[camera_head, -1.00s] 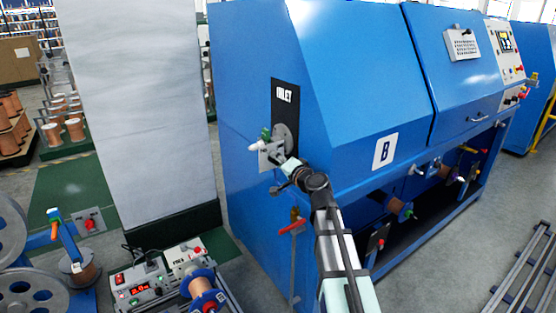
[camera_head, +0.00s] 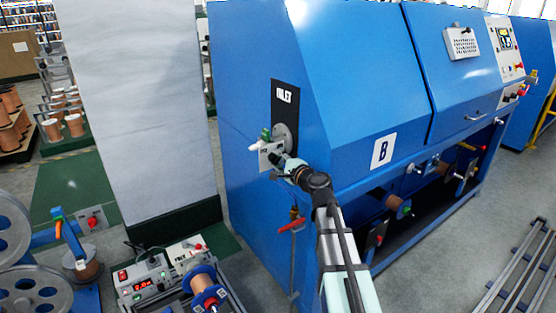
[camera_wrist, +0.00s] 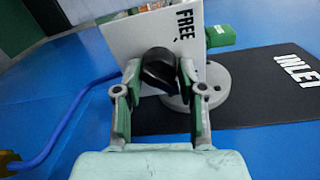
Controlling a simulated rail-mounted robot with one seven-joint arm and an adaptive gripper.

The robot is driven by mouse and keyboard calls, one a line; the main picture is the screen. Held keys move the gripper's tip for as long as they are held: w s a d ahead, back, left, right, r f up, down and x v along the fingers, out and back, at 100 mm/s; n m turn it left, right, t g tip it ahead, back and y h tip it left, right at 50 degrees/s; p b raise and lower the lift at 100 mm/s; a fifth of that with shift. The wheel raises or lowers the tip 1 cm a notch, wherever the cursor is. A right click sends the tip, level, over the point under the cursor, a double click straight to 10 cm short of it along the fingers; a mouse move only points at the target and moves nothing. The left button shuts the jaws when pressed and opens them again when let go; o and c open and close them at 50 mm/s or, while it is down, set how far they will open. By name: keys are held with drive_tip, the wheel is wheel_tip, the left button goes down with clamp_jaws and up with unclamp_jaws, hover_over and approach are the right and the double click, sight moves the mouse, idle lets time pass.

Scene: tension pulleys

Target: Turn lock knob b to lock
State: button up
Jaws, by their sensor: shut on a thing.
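The black lock knob (camera_wrist: 158,69) sits on a white plate (camera_wrist: 125,48) marked "FREE" in the wrist view. My gripper (camera_wrist: 158,78) has its two fingers on either side of the knob, shut on it. The knob's pointer direction is hard to read, and the fingers cover part of the plate. In the head view, my gripper (camera_head: 281,161) is at the same plate (camera_head: 267,156), on the end face of the blue machine (camera_head: 245,100) labelled "B". The knob is too small and covered to make out there.
A grey round flange (camera_wrist: 212,84) and a green block (camera_wrist: 219,36) are close beside the plate. A black "INLET" panel (camera_wrist: 265,85) lies to the right. A blue hose (camera_wrist: 55,135) runs at left. A red-handled valve (camera_head: 291,226) is below my arm.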

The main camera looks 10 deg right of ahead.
idle(0.4)
drive_tip(key=o, duration=1.1)
drive_tip(key=shift+d, duration=0.1)
drive_tip(key=v, duration=1.2)
